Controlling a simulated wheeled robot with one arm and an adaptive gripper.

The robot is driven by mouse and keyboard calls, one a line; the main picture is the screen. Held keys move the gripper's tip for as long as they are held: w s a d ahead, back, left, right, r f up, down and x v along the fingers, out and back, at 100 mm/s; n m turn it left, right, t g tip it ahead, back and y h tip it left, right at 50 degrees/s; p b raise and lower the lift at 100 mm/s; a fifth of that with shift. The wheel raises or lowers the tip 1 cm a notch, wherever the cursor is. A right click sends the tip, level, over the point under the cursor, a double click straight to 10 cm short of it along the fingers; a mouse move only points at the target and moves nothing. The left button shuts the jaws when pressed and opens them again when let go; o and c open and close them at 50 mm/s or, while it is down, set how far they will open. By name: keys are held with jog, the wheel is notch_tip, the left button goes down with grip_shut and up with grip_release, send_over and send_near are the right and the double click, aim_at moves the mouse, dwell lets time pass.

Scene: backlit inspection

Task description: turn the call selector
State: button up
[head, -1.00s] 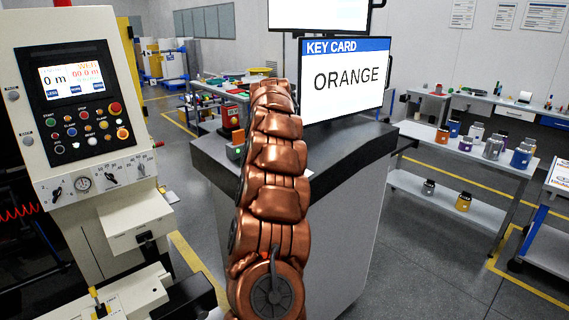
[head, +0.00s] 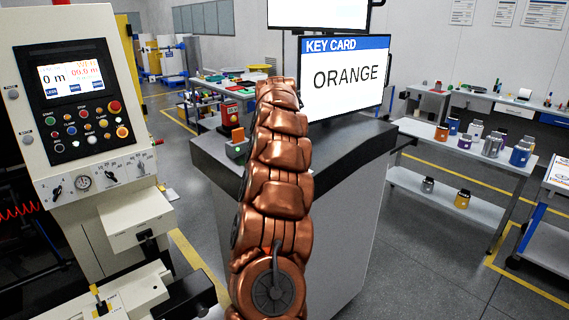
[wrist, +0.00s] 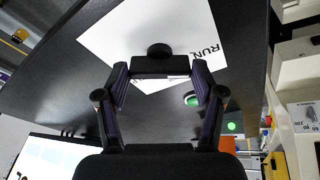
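My gripper (wrist: 160,76) shows in the wrist view with its two dark fingers well apart over the dark desk top. A dark round knob with a broad dark bar (wrist: 160,67) lies between and just beyond the fingertips, against a white sheet; it appears to be the call selector. I cannot tell whether the fingers touch it. The sheet (wrist: 125,35) carries the letters "RUN" at its right. In the head view my copper arm hides the gripper and the selector.
A "KEY CARD" screen reading "ORANGE" (head: 345,78) stands on the desk (head: 345,148). A small box with an orange top (head: 238,137) is left of my arm. A control cabinet (head: 85,175) stands at the left. A shelf with canisters (head: 470,155) is at the right.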

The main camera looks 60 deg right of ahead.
jog(key=o, duration=0.4)
jog(key=v, duration=1.2)
dwell(0.6)
